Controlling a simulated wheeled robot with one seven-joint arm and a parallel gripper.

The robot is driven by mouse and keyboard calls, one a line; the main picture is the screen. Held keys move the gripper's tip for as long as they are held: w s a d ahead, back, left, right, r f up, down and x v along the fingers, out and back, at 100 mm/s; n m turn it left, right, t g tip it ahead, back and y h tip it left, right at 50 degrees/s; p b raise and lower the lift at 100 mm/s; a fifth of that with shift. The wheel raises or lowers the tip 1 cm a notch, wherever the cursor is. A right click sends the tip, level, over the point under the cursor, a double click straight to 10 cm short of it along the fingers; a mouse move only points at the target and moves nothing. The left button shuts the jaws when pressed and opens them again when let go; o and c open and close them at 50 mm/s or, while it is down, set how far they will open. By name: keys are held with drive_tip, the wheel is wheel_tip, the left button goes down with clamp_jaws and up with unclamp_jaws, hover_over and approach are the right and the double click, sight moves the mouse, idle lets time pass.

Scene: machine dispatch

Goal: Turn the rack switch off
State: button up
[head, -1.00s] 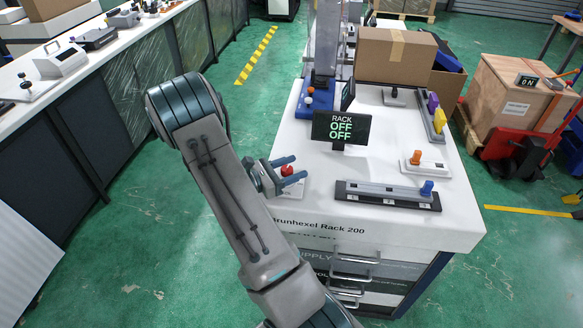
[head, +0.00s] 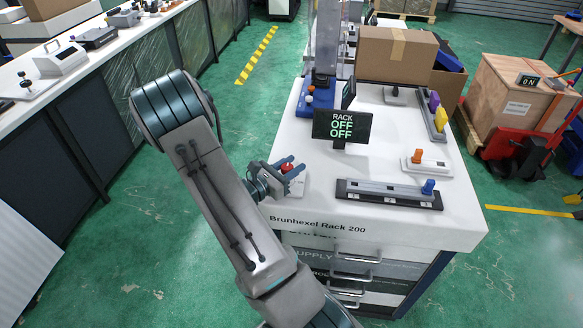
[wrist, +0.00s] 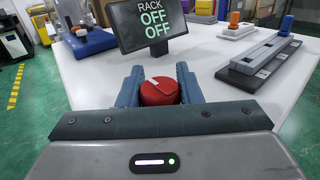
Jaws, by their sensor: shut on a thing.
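The rack display (head: 341,126) is a dark panel that reads "RACK OFF OFF"; it also stands ahead in the wrist view (wrist: 148,24). A red knob (head: 287,168) sits on a pale base at the near left corner of the white bench top. In the wrist view the red knob (wrist: 159,91) is between my two fingers, with a pale mark on its top. My gripper (wrist: 159,88) is shut on the red knob, a finger at each side. Which knob is the rack switch cannot be read from a label here.
The white bench (head: 400,219) is marked "Brunhexel Rack 200". A slider rail with a blue knob (head: 428,187) and a base with an orange knob (head: 417,156) stand to the right. A cardboard box (head: 396,55) is at the back. Green floor is free at left.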

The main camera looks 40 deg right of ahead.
drive_tip(key=o, duration=1)
drive_tip(key=a, duration=0.4)
drive_tip(key=a+b, duration=0.1)
drive_tip(key=a, duration=0.9)
drive_tip(key=shift+s+b, duration=0.35)
drive_tip(key=shift+b, duration=0.05)
drive_tip(key=shift+d, duration=0.1)
